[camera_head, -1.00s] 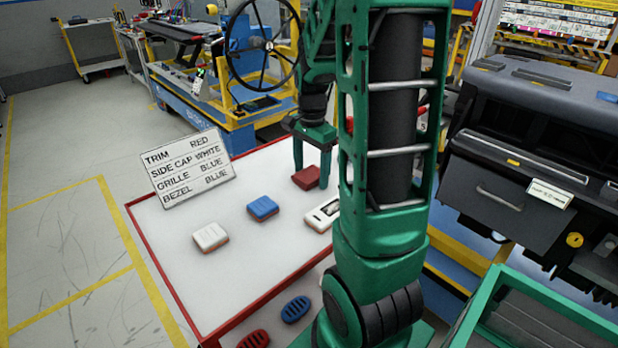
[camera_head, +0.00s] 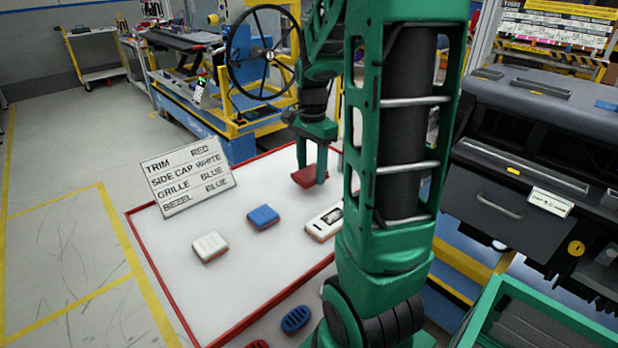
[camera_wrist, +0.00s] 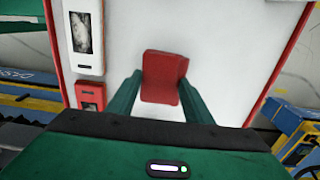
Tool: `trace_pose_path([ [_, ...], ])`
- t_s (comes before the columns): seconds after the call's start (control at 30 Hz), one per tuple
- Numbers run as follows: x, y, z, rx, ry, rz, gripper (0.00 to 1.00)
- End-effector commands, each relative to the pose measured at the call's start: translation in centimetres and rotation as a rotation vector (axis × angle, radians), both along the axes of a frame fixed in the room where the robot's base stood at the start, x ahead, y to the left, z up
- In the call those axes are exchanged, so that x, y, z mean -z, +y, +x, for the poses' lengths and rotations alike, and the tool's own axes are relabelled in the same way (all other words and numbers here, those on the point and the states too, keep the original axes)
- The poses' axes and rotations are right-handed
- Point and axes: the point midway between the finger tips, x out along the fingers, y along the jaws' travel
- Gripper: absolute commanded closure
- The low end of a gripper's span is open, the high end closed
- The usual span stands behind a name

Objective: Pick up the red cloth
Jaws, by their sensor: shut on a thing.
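The red cloth (camera_head: 308,178) is a small folded red pad, held at the far part of the white table. My gripper (camera_head: 312,174) points down with its two green fingers on either side of the cloth, shut on it. In the wrist view the red cloth (camera_wrist: 164,76) sits between the fingertips of my gripper (camera_wrist: 160,84), over the white surface. It seems to be slightly above the table, but the gap is hard to see.
A blue pad (camera_head: 263,217), a white pad (camera_head: 210,246) and a white piece with a dark inset (camera_head: 325,222) lie on the red-edged table (camera_head: 170,290). A sign (camera_head: 188,177) stands at its left edge. The dark dashboard module (camera_head: 535,150) is at the right. A green bin (camera_head: 490,320) is in front.

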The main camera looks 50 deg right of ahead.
Motion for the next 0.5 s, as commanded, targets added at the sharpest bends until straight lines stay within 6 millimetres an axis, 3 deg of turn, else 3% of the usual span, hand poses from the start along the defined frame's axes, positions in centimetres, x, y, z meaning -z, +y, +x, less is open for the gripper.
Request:
trace_pose_path([
  [0.2,-3.3,4.4,-0.3,-0.006,-0.005,-0.001,0.79],
  [0.5,-6.5,9.7,-0.9,-0.004,-0.003,-0.001,0.79],
])
